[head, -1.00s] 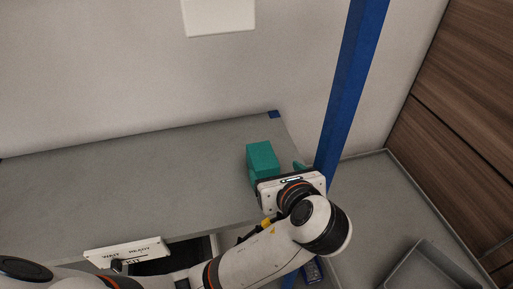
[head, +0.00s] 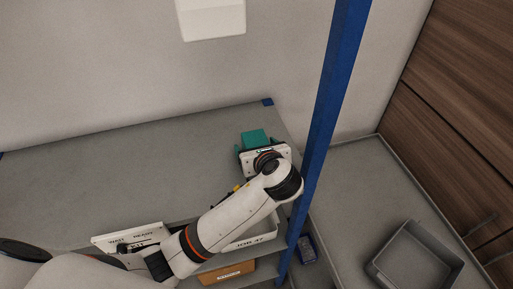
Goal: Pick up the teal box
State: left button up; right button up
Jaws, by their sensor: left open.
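The teal box (head: 254,137) stands on the grey shelf top near its right end, beside the blue post. My left gripper (head: 262,148) is at the box's near side, with its jaws open and pointing away from me toward the box. Its body hides the lower part of the box, and I cannot tell whether the fingers touch it. My right gripper is not in view.
The grey shelf top (head: 120,175) is clear to the left. A blue post (head: 330,100) rises close to the right of my left arm. White bins (head: 262,238) and a brown box (head: 228,273) sit below. A grey tray (head: 415,262) lies at the lower right.

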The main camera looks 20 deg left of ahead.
pick_arm(q)
jog(key=shift+w+f, duration=0.1)
jog(key=c, duration=1.2)
